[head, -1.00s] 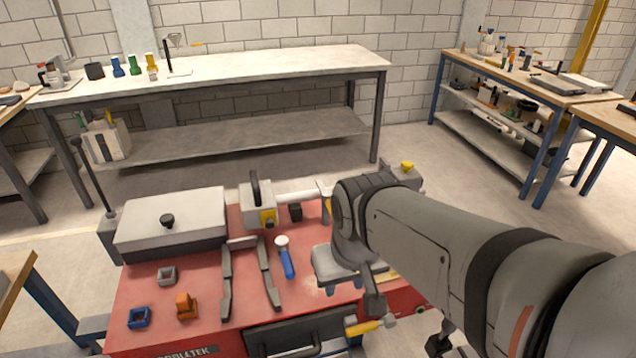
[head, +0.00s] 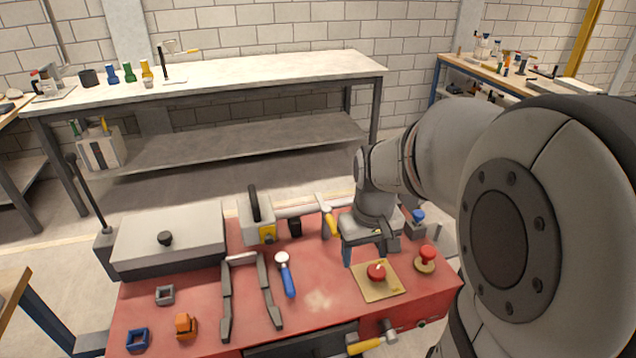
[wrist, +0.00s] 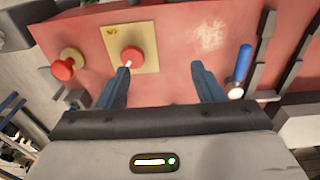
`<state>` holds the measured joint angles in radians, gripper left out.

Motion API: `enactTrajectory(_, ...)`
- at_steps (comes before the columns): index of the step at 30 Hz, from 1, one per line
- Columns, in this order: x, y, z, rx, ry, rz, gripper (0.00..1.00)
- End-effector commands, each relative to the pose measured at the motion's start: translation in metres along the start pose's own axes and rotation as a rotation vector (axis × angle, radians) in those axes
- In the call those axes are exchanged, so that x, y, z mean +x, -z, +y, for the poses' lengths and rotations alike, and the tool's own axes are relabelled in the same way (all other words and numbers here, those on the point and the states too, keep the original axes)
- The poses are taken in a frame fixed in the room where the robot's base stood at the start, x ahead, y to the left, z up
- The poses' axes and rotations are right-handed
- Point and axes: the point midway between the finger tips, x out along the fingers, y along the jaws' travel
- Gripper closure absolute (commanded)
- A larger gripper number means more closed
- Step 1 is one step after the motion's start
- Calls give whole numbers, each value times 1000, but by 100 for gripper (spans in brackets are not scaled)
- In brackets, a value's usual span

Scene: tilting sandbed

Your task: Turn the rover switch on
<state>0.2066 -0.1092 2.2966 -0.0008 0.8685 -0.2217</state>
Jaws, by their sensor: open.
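A red round knob (head: 377,272) with a white mark sits on a tan square plate (head: 366,290) at the right of the red bench top. I take it as the rover switch, but the small lettering on its plate is unreadable. The knob also shows in the wrist view (wrist: 132,57), close to the tip of my left-hand finger there. My gripper (head: 370,253) points down, just behind the plate in the head view. Its two blue-grey fingers (wrist: 161,68) are spread apart with nothing between them. I cannot tell whether a finger touches the knob.
A second red knob on a round tan base (head: 427,253) stands right of the plate. A blue-handled tool (head: 287,275), a dark U-shaped frame (head: 226,295) and a grey lidded box (head: 170,240) lie to the left. A yellow-handled valve (head: 365,345) juts from the front.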

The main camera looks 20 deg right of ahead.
Motion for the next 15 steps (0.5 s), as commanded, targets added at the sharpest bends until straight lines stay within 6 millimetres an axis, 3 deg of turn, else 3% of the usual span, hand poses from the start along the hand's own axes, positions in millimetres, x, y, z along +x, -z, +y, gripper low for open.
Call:
enactTrajectory(1, 6, 10, 13, 4, 4, -26, 39)
enactTrajectory(6, 25, 30, 43, -7, 15, -69, 39)
enactTrajectory(15, 53, 35, 55, -15, 22, -87, 39)
